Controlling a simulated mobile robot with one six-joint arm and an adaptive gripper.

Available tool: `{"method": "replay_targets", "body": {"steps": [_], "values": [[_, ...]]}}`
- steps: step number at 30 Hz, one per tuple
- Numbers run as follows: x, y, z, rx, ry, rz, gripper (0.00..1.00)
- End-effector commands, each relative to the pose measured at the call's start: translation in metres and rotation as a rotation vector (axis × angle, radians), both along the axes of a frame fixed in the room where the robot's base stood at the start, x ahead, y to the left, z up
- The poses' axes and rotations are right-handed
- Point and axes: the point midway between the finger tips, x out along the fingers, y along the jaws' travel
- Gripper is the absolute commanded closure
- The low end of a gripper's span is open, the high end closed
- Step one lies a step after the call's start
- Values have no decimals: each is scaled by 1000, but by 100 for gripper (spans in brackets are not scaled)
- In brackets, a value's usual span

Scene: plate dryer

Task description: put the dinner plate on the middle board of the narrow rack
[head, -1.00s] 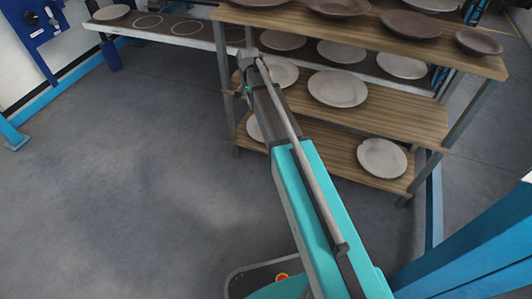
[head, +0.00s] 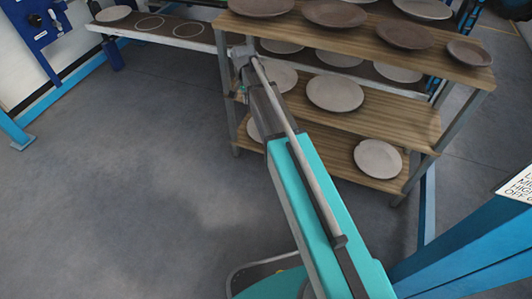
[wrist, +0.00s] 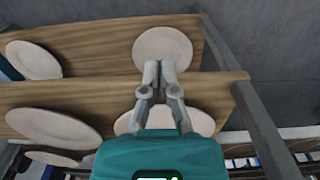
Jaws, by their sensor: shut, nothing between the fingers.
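The narrow rack has three wooden boards on grey posts. Two pale plates sit on its middle board (head: 415,125): a wide round plate (head: 335,92) and a left plate (head: 278,78), partly behind my arm. Two more lie on the bottom board: a right plate (head: 378,158) and a left plate (head: 253,130), mostly hidden by my arm. I cannot tell which is the dinner plate. My gripper (head: 240,52) is shut and empty at the rack's left end.
The top board (head: 460,70) carries several brown plates. Behind the rack runs a low conveyor (head: 205,38) with pale plates and white rings. A blue post (head: 480,245) stands at right. Open floor (head: 120,170) lies to the left.

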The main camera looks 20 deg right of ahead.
Motion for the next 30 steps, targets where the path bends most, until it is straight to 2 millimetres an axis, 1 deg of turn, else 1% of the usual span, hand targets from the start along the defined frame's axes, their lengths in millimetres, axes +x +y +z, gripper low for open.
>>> {"method": "replay_targets", "body": {"steps": [1,6,17,19,29,30], "values": [[0,0,9,0,0,0,100],[0,0,22,0,0,0,100],[0,0,40,0,0,0,100],[-5,-1,33,0,0,7,100],[-29,-4,12,0,0,68,100],[-34,-5,8,0,0,80,100]]}}
